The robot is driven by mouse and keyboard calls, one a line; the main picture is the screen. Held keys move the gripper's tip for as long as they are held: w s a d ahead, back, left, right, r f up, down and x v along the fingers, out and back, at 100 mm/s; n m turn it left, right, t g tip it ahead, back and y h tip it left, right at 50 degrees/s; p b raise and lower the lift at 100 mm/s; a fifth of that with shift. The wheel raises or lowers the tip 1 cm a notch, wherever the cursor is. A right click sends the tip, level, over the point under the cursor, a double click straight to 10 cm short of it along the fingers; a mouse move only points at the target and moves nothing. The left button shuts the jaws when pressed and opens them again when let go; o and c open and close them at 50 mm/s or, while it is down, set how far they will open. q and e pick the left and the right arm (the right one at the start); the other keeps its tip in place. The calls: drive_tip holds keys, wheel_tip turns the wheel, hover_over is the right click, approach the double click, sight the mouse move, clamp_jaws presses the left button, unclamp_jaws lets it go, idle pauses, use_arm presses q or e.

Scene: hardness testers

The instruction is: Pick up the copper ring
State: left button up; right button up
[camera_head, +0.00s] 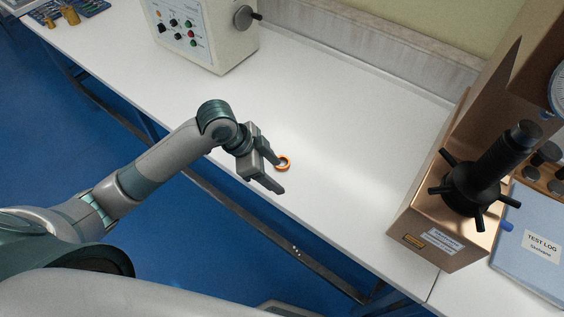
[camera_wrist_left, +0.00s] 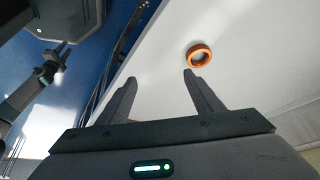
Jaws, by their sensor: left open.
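The copper ring (camera_head: 283,163) lies flat on the white bench, just beyond the fingertips of my left gripper (camera_head: 279,175) in the head view. In the left wrist view the copper ring (camera_wrist_left: 199,55) is ahead of the right-hand finger, apart from it and not centred between the fingers. My left gripper (camera_wrist_left: 160,75) is open and empty, with its two fingers spread. In the head view one finger tip overlaps the ring's edge in the picture; I cannot tell its height above the bench.
The white bench (camera_head: 340,110) is clear around the ring. A bronze-coloured hardness tester (camera_head: 420,215) with a black handwheel stands at right, beside a blue test log (camera_head: 540,243). A beige control box (camera_head: 205,40) stands at the back. The bench's front edge runs close below the gripper.

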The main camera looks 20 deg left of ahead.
use_arm(q)
drive_tip(key=w+a+r+m+g, duration=0.1)
drive_tip(key=w+a+r, duration=0.5)
drive_tip(key=a+r, duration=0.2)
wheel_tip(320, 180, up, 2)
drive_tip(key=shift+w+r+m, duration=0.2)
drive_tip(key=shift+w+m, duration=0.2)
drive_tip(key=shift+a, duration=0.1)
drive_tip(key=p, duration=0.3)
approach(281, 169)
drive_tip(key=w, duration=0.1)
drive_tip(key=w+f, duration=0.1)
drive_tip(key=shift+w+f+y, duration=0.15)
drive_tip(key=shift+w+y, duration=0.15)
drive_tip(key=shift+w, duration=0.1)
drive_tip(key=shift+d+f, duration=0.3)
drive_tip(key=shift+f, duration=0.15)
